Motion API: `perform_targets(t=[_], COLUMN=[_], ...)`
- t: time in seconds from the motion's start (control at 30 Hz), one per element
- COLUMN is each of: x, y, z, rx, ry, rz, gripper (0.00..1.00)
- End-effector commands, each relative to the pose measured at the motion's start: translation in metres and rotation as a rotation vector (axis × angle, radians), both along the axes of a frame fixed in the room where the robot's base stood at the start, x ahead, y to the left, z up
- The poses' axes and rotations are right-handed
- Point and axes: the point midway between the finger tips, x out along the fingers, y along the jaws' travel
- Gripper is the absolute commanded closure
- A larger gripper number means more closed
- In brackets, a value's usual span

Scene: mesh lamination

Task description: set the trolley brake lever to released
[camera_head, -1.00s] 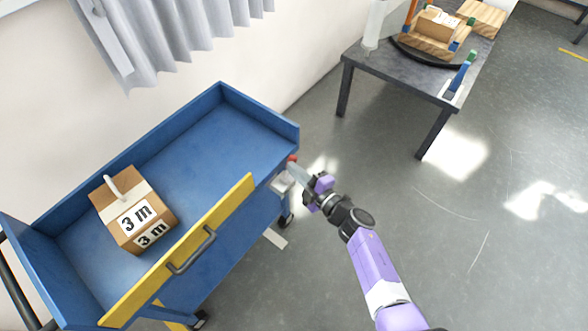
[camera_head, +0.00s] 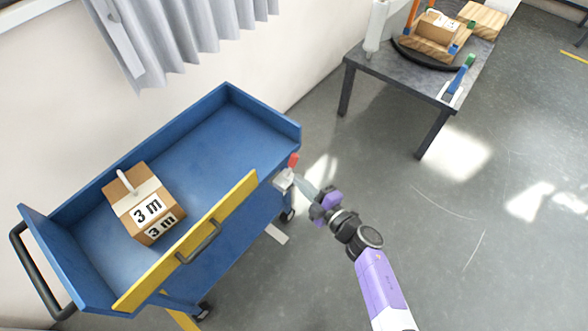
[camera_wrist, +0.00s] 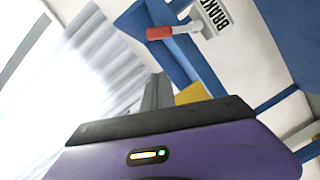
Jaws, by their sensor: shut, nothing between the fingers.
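The blue trolley (camera_head: 225,137) stands at the left. At its right end is a pale brake housing (camera_head: 283,180) with a red-tipped brake lever (camera_head: 293,160) pointing up in the head view. In the wrist view the lever's red grip (camera_wrist: 158,32) sticks out on a metal rod from a white plate marked with a partly cut-off brake label (camera_wrist: 217,14). My gripper (camera_head: 299,184) is shut and empty, its tips just below and right of the red grip, close to the housing. Contact with the housing cannot be told. The wrist view shows its fingers (camera_wrist: 158,92) apart from the lever.
A cardboard box (camera_head: 143,203) marked "3 m" sits in the trolley's tray. A yellow side panel (camera_head: 232,203) with a handle runs along the trolley's near side. A dark table (camera_head: 400,76) with items stands behind. Open floor lies to the right.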

Motion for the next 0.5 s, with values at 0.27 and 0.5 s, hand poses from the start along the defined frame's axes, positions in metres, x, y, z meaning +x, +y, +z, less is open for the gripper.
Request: perform_targets(t=[0.27, 0.5], x=[-0.029, -0.033], y=[-0.024, -0.028], z=[0.005, 0.005], rx=[0.002, 0.001], ry=[0.001, 0.000], rz=[0.000, 0.001], gripper=[1.00, 1.00])
